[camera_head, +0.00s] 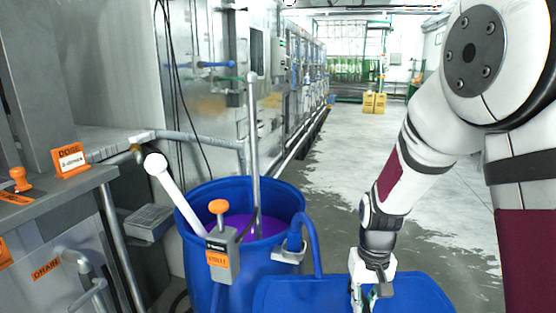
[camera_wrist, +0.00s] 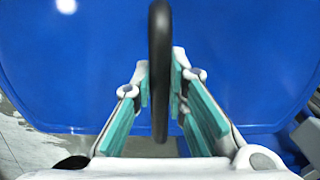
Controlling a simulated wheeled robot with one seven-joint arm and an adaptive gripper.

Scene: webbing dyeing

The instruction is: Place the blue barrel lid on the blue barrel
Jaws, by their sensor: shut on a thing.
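The blue barrel (camera_head: 196,262) stands open at the middle left in the head view, with purple liquid inside. The blue barrel lid (camera_head: 425,292) is at the bottom of the head view, right of the barrel and cut off by the frame edge. It fills most of the wrist view (camera_wrist: 255,60). My gripper (camera_head: 371,291) is over the lid, and its teal-padded fingers (camera_wrist: 160,88) are shut on the lid's dark handle (camera_wrist: 159,55). The lid's underside is hidden, and I cannot tell its height above the floor.
A white paddle (camera_head: 170,185), a grey pipe (camera_head: 253,140), an orange-knobbed valve box (camera_head: 221,255) and a blue hose (camera_head: 313,240) are at the barrel's rim. Grey machinery (camera_head: 60,220) stands left. The wet floor (camera_head: 450,225) to the right is clear.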

